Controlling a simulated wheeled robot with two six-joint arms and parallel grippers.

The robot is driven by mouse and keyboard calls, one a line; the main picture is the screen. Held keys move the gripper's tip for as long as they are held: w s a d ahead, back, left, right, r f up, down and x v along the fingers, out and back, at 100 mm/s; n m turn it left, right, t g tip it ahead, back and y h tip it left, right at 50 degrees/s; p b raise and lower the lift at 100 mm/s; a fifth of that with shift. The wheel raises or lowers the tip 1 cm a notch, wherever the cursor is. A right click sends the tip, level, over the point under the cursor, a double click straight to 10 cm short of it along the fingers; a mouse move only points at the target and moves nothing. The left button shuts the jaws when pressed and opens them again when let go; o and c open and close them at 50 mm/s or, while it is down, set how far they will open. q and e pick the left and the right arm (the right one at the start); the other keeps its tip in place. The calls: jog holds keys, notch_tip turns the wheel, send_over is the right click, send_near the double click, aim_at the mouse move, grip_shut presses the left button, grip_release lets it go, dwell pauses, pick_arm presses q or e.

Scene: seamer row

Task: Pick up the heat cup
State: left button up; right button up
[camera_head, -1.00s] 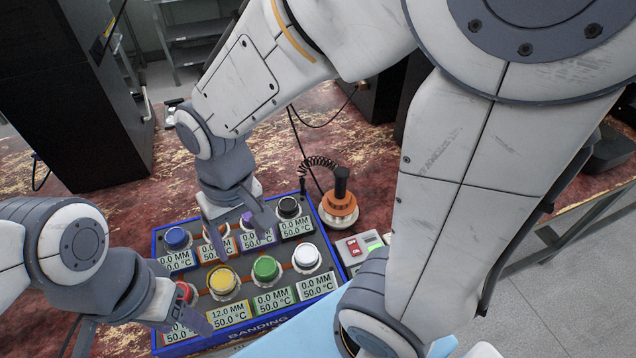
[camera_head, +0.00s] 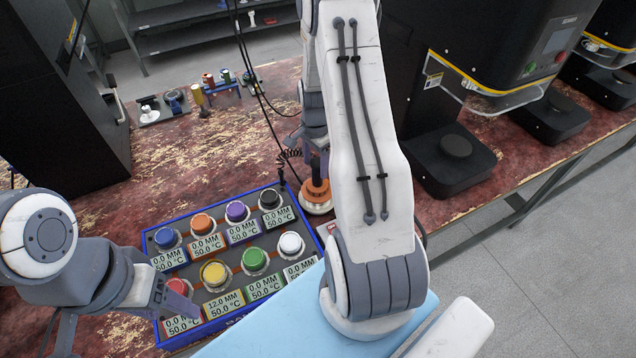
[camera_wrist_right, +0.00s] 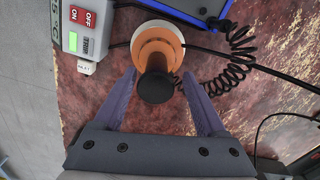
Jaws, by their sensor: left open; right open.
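The heat cup (camera_head: 316,193) is orange and white with an upright black handle and a coiled black cord. It stands on the table just right of the blue-framed button panel. It also shows in the right wrist view (camera_wrist_right: 158,45), with its black handle top between the finger lines. My right gripper (camera_wrist_right: 158,76) is open and points at the cup, one finger on each side of the handle; contact is not visible. In the head view my right arm partly covers that gripper. My left gripper (camera_head: 162,298) is open at the panel's left edge, near the red knob.
The blue-framed panel (camera_head: 238,268) carries several coloured knobs and displays. A small ON/OFF box (camera_wrist_right: 78,28) sits beside the cup. Black machines (camera_head: 455,150) stand at the right. Small tools and a rack (camera_head: 222,92) lie at the back. The table behind the panel is mostly clear.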

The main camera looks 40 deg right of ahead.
aim_at(317, 177)
jog(key=f, duration=0.1)
jog(key=f+p, duration=0.1)
jog(key=f, duration=0.2)
jog(key=shift+s+d+f+p, duration=0.15)
jog(key=shift+s+f+p, duration=0.1)
jog(key=shift+f+p, duration=0.1)
jog(key=shift+f, duration=0.5)
grip_shut()
